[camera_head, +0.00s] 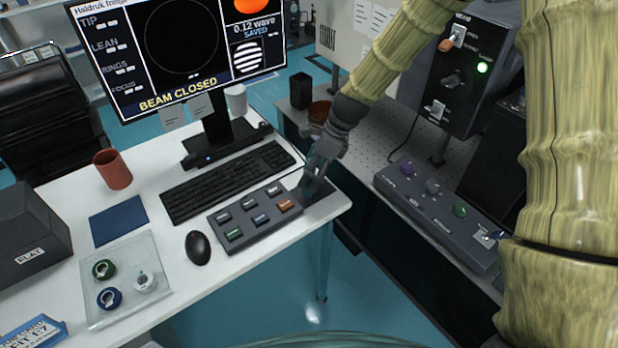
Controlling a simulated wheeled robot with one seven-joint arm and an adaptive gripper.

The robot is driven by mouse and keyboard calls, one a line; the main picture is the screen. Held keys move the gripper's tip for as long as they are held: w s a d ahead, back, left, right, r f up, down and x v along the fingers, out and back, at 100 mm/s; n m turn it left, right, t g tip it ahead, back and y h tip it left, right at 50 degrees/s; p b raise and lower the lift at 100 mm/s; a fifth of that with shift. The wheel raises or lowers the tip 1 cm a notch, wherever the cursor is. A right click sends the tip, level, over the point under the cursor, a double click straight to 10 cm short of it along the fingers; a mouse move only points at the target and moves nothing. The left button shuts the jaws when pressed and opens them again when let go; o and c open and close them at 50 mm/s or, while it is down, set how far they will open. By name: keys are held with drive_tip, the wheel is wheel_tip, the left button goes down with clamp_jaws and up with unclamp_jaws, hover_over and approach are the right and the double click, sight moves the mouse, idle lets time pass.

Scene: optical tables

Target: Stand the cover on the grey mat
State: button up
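My gripper (318,172) points down over the right front corner of the white desk, just right of the button box. A dark grey mat (322,206) lies under it at the desk corner, partly hidden by the fingers. A faint see-through greenish shape shows at the fingers; I cannot tell whether it is the cover or part of the gripper. No other thing can be made out clearly as the cover. Whether the fingers are open or shut is too small to tell.
The button box (250,218), keyboard (228,180) and mouse (198,247) are left of my gripper. A monitor (170,50) stands behind. A clear tray (125,309) with rings lies at the left. A grey control box (432,212) sits on the optical table at the right, across a floor gap.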

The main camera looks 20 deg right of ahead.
drive_tip(key=v, duration=1)
drive_tip(key=shift+b, duration=0.3)
drive_tip(key=shift+f, duration=0.15)
